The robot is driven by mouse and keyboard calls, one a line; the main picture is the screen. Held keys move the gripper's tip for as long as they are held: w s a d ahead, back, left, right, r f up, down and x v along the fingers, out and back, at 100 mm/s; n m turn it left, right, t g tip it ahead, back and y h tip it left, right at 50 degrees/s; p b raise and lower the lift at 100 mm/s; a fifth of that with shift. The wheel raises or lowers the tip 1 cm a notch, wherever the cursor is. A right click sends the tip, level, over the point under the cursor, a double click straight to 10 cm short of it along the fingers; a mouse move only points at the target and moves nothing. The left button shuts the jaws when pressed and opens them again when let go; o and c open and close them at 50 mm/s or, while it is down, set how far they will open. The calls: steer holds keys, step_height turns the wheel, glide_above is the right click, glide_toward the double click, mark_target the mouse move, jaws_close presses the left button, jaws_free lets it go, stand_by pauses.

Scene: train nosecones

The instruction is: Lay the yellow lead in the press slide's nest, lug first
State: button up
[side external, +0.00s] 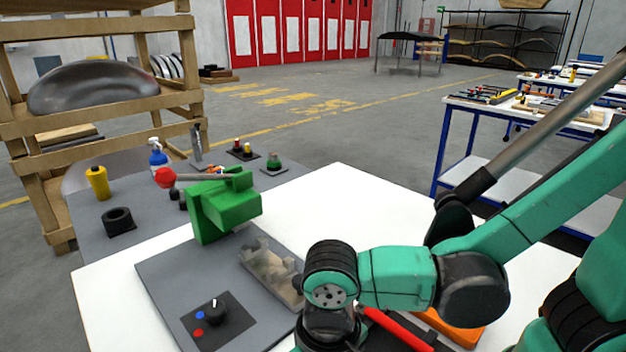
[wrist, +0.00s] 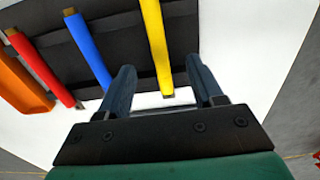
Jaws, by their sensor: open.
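In the wrist view the yellow lead (wrist: 154,38) lies on a dark holder (wrist: 125,38). Its near end, with a small grey tip, reaches between the fingers of my gripper (wrist: 160,72). My gripper is open, one finger on each side of the lead with gaps between. In the side view the green press (side external: 222,212) stands on a grey base plate, its lever ending in a red knob (side external: 165,177). A pale, partly see-through fixture (side external: 268,268) lies before it, likely the slide with its nest. My wrist hides the yellow lead and gripper there.
A blue lead (wrist: 88,50) and a red lead (wrist: 38,68) lie left of the yellow one, with an orange piece (wrist: 22,82) beyond. The white table (side external: 365,205) is clear behind my arm.

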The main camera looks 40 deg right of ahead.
steer(key=shift+f, duration=1.7)
jaws_close()
